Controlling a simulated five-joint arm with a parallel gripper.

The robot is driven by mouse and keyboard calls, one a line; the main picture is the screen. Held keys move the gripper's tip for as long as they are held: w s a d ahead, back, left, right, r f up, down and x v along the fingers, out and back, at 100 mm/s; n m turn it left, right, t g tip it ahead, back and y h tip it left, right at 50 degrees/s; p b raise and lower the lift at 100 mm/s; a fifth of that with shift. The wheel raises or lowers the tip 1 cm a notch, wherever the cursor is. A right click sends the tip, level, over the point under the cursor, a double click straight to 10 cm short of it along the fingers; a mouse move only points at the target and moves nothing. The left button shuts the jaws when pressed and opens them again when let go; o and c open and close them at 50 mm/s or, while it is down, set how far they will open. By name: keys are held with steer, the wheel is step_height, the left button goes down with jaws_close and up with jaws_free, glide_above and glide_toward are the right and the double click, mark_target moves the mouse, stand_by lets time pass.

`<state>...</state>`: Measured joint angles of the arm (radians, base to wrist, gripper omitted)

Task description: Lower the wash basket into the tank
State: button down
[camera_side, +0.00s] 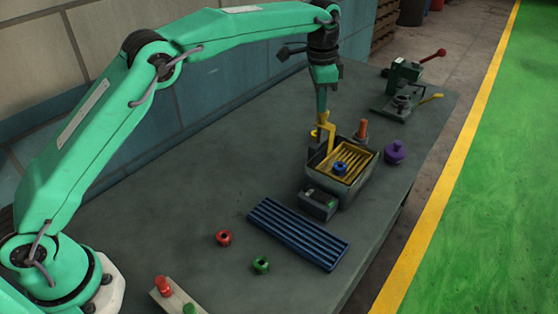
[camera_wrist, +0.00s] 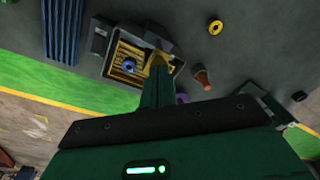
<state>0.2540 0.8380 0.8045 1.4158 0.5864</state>
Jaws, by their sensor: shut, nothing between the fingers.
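The yellow wash basket (camera_side: 352,158) with a slatted bottom sits inside the grey tank (camera_side: 358,186), roughly level; whether it touches the tank floor is hidden. A blue ring-shaped part (camera_side: 340,168) lies in the basket. A yellow upright handle (camera_side: 327,132) rises at the basket's back left. My gripper (camera_side: 321,112) is shut and points down right at the handle's top; I cannot tell whether it touches. In the wrist view the gripper (camera_wrist: 158,64) overlaps the handle side of the basket (camera_wrist: 122,66), and the tank rim surrounds the basket.
A small dark box (camera_side: 317,204) stands against the tank's front. A blue ribbed rack (camera_side: 298,233), red part (camera_side: 223,238) and green part (camera_side: 261,265) lie nearer. A purple part (camera_side: 395,152) and orange peg (camera_side: 361,130) flank the tank. A red-levered press (camera_side: 403,90) stands behind.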

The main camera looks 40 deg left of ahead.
steer(key=shift+f, duration=2.3)
steer(key=shift+r, duration=0.1)
steer(key=shift+s, duration=0.1)
steer(key=shift+s+a+r, duration=0.25)
steer(key=shift+s+a, duration=0.2)
steer(key=shift+a, duration=0.1)
steer(key=shift+s+a+r, duration=0.25)
steer(key=shift+s+a, duration=0.2)
steer(key=shift+a, duration=0.1)
steer(key=shift+r, duration=0.1)
step_height(320, 180, up, 8)
glide_above(319, 117)
steer(key=s+a, duration=0.2)
steer(key=a, duration=0.1)
steer(key=shift+d+f, duration=0.2)
steer(key=shift+r, duration=0.1)
